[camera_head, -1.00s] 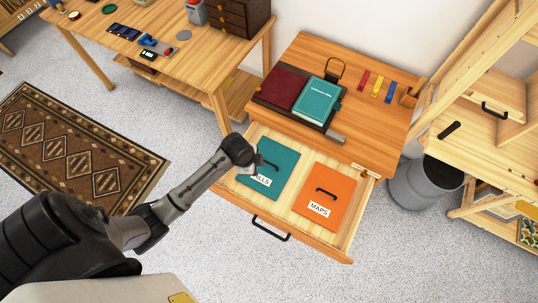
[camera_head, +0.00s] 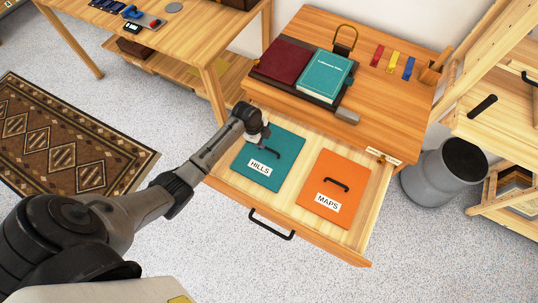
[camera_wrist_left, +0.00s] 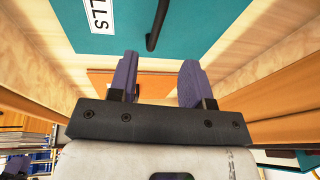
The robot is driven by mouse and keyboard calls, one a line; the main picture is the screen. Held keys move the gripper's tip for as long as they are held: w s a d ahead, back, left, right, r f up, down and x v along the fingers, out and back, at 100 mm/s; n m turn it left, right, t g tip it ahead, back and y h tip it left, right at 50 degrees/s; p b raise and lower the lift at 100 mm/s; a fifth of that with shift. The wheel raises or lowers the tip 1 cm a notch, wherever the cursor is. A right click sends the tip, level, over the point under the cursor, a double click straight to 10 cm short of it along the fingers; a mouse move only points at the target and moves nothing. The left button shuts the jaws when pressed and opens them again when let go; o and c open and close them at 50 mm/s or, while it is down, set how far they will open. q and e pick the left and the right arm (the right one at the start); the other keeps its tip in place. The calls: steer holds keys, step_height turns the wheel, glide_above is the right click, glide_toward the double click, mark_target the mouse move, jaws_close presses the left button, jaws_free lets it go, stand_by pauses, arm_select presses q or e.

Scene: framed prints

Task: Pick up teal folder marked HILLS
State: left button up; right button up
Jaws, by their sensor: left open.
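The teal folder marked HILLS (camera_head: 262,173) lies flat in the left part of the open drawer (camera_head: 225,185). It has a black handle (camera_head: 262,150) on top and a white label. In the left wrist view the teal folder (camera_wrist_left: 195,15) fills the top, with its label and handle partly cut off. My left gripper (camera_head: 262,135) is at the folder's back left edge in the head view, just above or beside it. In the left wrist view its two purple-grey fingers (camera_wrist_left: 158,80) are apart, with nothing between them. My right gripper is not in view.
An orange folder marked MAPS (camera_head: 318,200) lies to the right in the same drawer. A teal book (camera_head: 322,75) and a dark red one (camera_head: 285,60) lie on the desktop (camera_head: 400,107) behind. A grey bin (camera_head: 440,175) stands at right.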

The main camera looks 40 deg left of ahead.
mark_target(268, 148)
arm_select(q)
steer(key=shift+b+x, duration=0.55)
steer(key=shift+x, duration=1.35)
steer(key=b+x, duration=0.1)
steer(key=x, duration=0.1)
steer(key=b+x, duration=0.1)
steer(key=x, duration=0.1)
steer(key=shift+s+d+f+b, duration=0.15)
steer(key=shift+s+d+b, duration=0.05)
steer(key=shift+s+b, duration=0.1)
steer(key=shift+w+d+f, duration=0.1)
steer(key=shift+w+f, duration=0.1)
steer(key=shift+f, duration=0.25)
steer(key=shift+c, duration=1.3)
jaws_close()
steer(key=shift+r, duration=0.1)
